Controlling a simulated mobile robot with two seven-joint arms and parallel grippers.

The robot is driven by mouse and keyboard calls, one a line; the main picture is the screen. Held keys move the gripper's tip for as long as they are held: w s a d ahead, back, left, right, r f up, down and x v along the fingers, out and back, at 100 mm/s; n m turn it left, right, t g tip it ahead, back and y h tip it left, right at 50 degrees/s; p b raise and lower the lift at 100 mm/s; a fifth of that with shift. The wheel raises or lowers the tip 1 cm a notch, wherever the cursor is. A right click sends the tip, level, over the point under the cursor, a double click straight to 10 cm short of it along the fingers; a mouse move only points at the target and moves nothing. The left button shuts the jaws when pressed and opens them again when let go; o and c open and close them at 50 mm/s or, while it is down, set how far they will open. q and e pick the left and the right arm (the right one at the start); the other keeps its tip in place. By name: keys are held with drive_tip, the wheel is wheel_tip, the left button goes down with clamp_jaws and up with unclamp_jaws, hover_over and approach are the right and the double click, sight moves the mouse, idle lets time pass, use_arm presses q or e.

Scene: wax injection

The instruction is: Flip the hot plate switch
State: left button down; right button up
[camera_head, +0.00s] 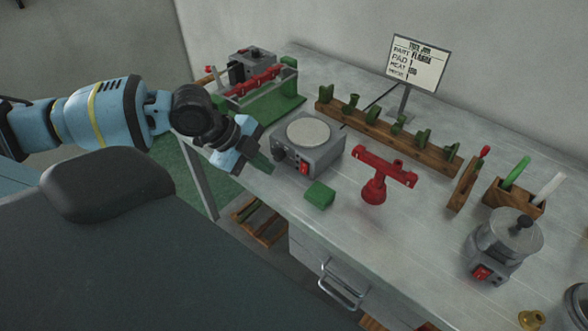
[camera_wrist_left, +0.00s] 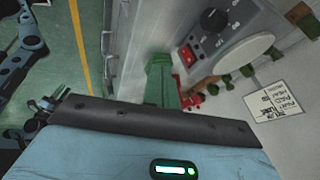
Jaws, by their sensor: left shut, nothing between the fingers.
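The hot plate (camera_head: 321,156) is a grey box with a pale round top, standing on the bench near its front edge. Its red switch (camera_head: 304,168) is on the front face, right of the dark knob (camera_head: 280,153). The switch (camera_wrist_left: 187,56) and the hot plate's round top (camera_wrist_left: 245,52) also show in the left wrist view. My left gripper (camera_head: 263,163) is shut and empty, with green fingers, in front of the hot plate's left corner. In the left wrist view its fingers (camera_wrist_left: 161,75) point toward the panel, close beside the switch. Contact cannot be told. My right gripper is not in view.
A green block (camera_head: 320,195) lies in front of the hot plate. A red tool (camera_head: 375,185) stands to its right. A wooden rack (camera_head: 385,130) lies behind, and a green-based fixture (camera_head: 262,100) behind left. A lidded pot (camera_head: 508,237) with a red switch stands at right.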

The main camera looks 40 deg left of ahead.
sight(304, 168)
use_arm(q)
drive_tip(key=x, duration=0.6)
drive_tip(key=shift+f, duration=0.1)
drive_tip(key=w, duration=0.3)
drive_tip(key=shift+d+f, duration=0.2)
drive_tip(key=shift+f, duration=0.1)
drive_tip(key=shift+w+f, duration=0.1)
drive_tip(key=shift+w, duration=0.5)
